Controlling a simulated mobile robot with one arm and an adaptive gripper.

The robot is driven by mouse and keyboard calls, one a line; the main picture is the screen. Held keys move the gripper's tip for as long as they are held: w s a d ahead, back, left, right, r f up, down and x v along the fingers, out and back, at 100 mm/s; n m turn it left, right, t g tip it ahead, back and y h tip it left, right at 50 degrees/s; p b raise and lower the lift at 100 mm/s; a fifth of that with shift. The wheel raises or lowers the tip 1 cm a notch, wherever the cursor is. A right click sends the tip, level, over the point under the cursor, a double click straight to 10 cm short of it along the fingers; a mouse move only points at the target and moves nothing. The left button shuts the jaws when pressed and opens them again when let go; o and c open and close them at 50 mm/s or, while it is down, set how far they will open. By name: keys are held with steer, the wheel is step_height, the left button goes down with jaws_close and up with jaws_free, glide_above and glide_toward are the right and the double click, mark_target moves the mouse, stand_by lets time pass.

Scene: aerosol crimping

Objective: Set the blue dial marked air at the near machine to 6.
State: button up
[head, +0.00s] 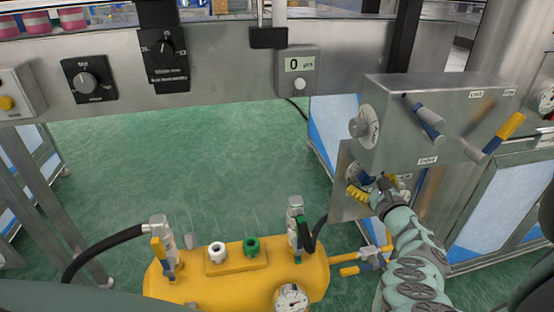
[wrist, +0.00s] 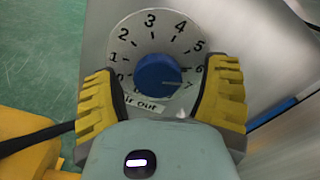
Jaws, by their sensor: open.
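The blue dial (wrist: 157,72) sits on a round white scale numbered up to 7, with a label reading "ir out" partly hidden below it. Its pale pointer line aims to the right, close to the 7 and below the 6. My gripper (wrist: 160,92) is open, with one yellow finger on each side of the dial; I cannot tell whether either touches it. In the head view, my gripper (head: 374,188) is at the lower panel under the grey machine box (head: 425,135), and the blue dial (head: 366,179) is mostly hidden.
A grey knob (head: 361,127) sticks out above my gripper. Blue-grey and yellow-handled levers (head: 503,132) project from the box. A yellow tank (head: 200,280) with valves and a gauge stands at lower left. Green floor (head: 180,170) lies open beyond it.

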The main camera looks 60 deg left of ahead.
steer(key=v, duration=1.1)
steer(key=shift+s+d, duration=0.15)
steer(key=shift+d, duration=0.2)
stand_by(0.4)
